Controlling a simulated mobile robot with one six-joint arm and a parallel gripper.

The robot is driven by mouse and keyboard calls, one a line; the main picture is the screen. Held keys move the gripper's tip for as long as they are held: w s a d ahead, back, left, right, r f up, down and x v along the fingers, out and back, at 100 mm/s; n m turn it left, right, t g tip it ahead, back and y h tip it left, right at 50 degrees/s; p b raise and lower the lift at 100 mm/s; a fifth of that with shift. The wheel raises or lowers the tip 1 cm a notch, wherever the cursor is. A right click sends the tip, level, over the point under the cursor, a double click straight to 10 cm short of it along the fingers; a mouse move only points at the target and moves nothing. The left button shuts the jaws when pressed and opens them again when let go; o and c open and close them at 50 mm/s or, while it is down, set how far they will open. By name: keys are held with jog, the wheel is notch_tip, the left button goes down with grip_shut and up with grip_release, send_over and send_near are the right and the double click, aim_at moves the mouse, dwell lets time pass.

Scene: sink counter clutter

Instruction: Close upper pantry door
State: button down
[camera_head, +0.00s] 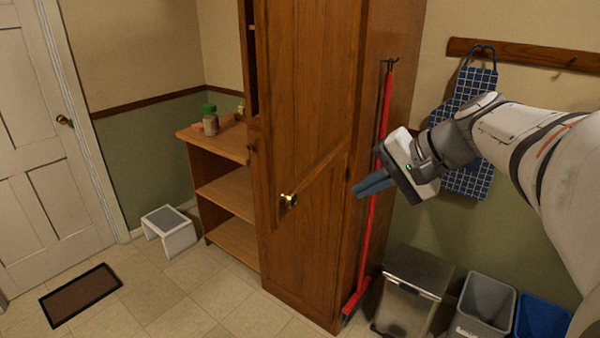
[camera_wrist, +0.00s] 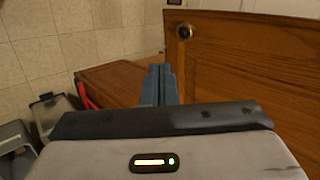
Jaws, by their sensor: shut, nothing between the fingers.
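The upper pantry door (camera_head: 305,85) is a brown wooden panel on the tall pantry. It stands ajar, with a dark gap and shelf edges showing at its left. A round brass knob (camera_head: 288,200) sits near its lower corner. In the wrist view, the door (camera_wrist: 250,60) fills the upper right, with the knob (camera_wrist: 184,31) near its edge. My gripper (camera_head: 373,185) is in front of the pantry, to the right of the knob in the head view. Its blue-grey fingers (camera_wrist: 158,85) are together and empty, apparently apart from the door.
A red-handled broom (camera_head: 385,110) hangs on the pantry's right side, behind my gripper. A steel bin (camera_head: 412,285), a grey bin (camera_head: 485,300) and a blue bin (camera_head: 543,318) stand at lower right. A checked apron (camera_head: 468,180) hangs on the wall. Open shelves (camera_head: 232,195) adjoin the pantry's left.

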jog(key=a+r+p+x, duration=0.2)
jog(key=x, duration=1.1)
jog(key=shift+w+p, duration=0.3)
jog(key=shift+r, duration=0.15)
